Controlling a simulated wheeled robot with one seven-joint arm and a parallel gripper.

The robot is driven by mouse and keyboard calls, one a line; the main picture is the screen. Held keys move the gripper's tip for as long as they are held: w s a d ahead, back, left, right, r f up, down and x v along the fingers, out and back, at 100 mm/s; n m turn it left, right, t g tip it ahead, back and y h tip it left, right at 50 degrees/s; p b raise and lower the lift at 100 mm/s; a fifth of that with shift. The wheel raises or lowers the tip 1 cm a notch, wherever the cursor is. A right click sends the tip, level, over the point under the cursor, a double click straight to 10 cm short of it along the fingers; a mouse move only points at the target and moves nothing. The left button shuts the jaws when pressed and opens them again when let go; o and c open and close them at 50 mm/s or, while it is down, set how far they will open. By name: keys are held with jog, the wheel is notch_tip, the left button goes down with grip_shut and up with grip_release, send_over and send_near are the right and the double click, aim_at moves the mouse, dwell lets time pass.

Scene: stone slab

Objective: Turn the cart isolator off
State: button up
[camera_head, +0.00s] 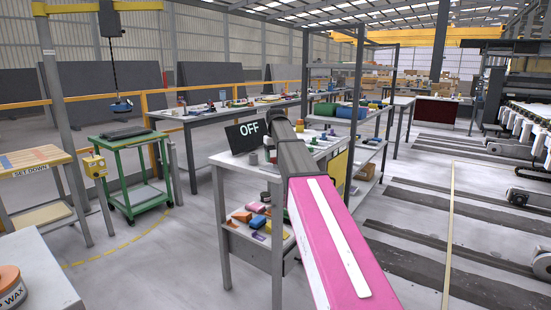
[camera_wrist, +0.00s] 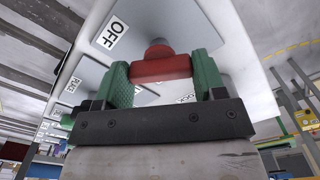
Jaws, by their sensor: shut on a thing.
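In the wrist view a red isolator handle (camera_wrist: 160,66) with a rounded top stands out from a pale grey panel (camera_wrist: 180,25). My gripper (camera_wrist: 163,74) has its two green fingers shut on the handle, one on each side. A white OFF label (camera_wrist: 112,35) is on the panel, up and left of the handle. A second small label (camera_wrist: 185,98) shows partly between the fingers, below the handle. In the head view my pink arm reaches toward the workbench, and the handle and my fingers are hidden.
A grey workbench (camera_head: 225,160) with small items stands around the arm's far end. A green cart (camera_head: 125,150) and a set-down table (camera_head: 35,160) are to the left. A shelf rack (camera_head: 385,110) stands behind. Floor rails run along the right.

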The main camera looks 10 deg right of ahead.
jog(key=n, duration=0.6)
jog(key=shift+n, duration=0.4)
dwell(0.4)
jog(key=o, duration=0.9)
notch_tip(320, 180, up, 11)
jog(key=shift+f, duration=0.1)
